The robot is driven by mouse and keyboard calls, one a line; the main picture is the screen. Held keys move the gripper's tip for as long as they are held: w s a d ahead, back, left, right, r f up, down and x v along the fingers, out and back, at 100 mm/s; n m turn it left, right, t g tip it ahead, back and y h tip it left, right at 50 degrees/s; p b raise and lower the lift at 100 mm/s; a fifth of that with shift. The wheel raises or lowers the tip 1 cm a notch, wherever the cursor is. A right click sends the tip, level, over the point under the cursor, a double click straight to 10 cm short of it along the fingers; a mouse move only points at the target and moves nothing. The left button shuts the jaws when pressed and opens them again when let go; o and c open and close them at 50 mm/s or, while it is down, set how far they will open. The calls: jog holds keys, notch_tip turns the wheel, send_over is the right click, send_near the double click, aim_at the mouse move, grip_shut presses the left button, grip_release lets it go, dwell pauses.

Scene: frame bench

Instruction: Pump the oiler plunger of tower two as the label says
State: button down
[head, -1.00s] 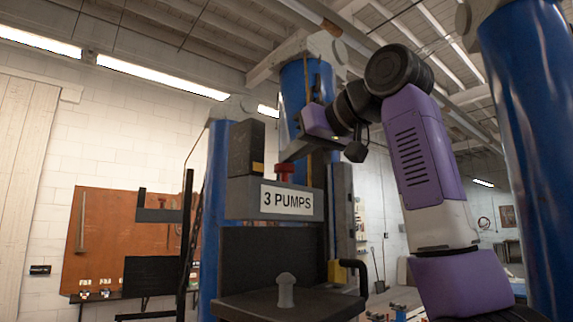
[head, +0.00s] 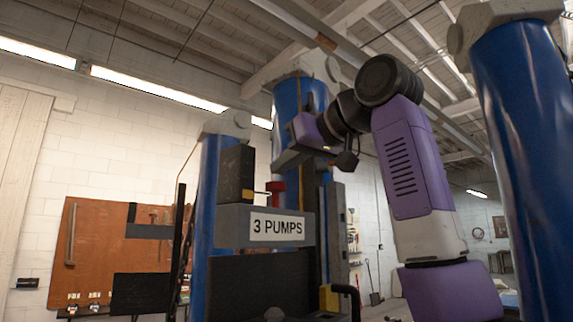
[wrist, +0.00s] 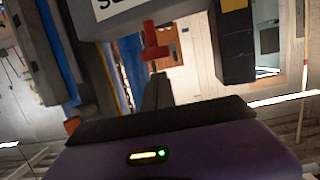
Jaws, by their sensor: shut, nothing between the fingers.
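The red oiler plunger (head: 277,187) stands upright on a dark grey housing (head: 232,226) with a white label, "3 PUMPS" (head: 277,227). My gripper (head: 278,169) is shut and empty, its tips just above the plunger in the head view. In the wrist view the picture is turned over: the plunger (wrist: 155,45) hangs from the housing, and my shut fingers (wrist: 157,88) lie right at its end. I cannot tell whether they touch. Only part of the label (wrist: 112,6) shows there.
A black block (head: 236,173) stands on the housing just left of the plunger. Blue columns (head: 523,150) rise at the right and behind. An orange-brown panel (head: 95,245) hangs on the white wall at left.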

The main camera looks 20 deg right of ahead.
jog(key=b+v, duration=0.3)
jog(key=v, duration=0.7)
jog(key=shift+r+b, duration=0.4)
jog(key=shift+r, duration=0.05)
dwell(2.5)
